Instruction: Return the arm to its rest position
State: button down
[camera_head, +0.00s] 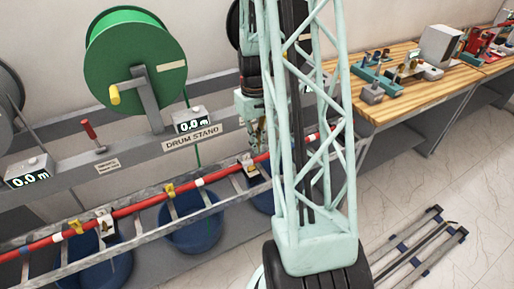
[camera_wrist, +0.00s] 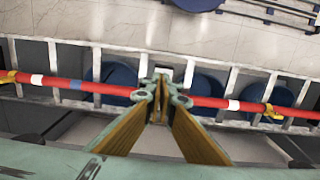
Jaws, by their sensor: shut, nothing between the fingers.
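My arm hangs partly behind my pale green lattice column in the head view. My gripper (camera_wrist: 160,84) points away from the wrist camera, and its two fingers meet at the tips with nothing between them. In the head view my gripper (camera_head: 257,138) is partly covered by the column, above the red cable. In the wrist view its tips overlap the red cable (camera_wrist: 205,102); I cannot tell whether they touch it. The cable (camera_head: 130,210) runs along the grey ladder tray (camera_head: 150,232).
A green drum (camera_head: 120,75) stands behind the tray, with a red-handled tool (camera_head: 90,133) and meters near it. Blue bins (camera_head: 192,225) stand beneath the tray. A wooden workbench (camera_head: 400,95) with equipment is at right. A metal frame (camera_head: 420,245) lies on the floor.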

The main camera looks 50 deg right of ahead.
dwell(0.7)
jog(key=w+a+r+n+t+h+b, duration=0.15)
jog(key=a+r+b, duration=0.35)
jog(key=a+r, duration=1.6)
jog(key=s+a+r+n+t+b, duration=0.1)
jog(key=s+a+r, duration=0.1)
jog(key=s+a, duration=0.3)
jog(key=s+a+r+n+t+y+b, duration=0.1)
jog(key=s+a+r, duration=0.2)
jog(key=s+a, duration=0.3)
jog(key=s+a+r+n+t+b, duration=0.1)
jog(key=s+a+r+b, duration=0.1)
jog(key=s+a, duration=0.3)
jog(key=shift+s+a+r, duration=0.4)
jog(key=shift+a+r, duration=0.05)
jog(key=shift+a, duration=0.15)
jog(key=c, duration=3.4)
grip_release()
jog(key=shift+n, duration=0.25)
jog(key=shift+c, duration=0.2)
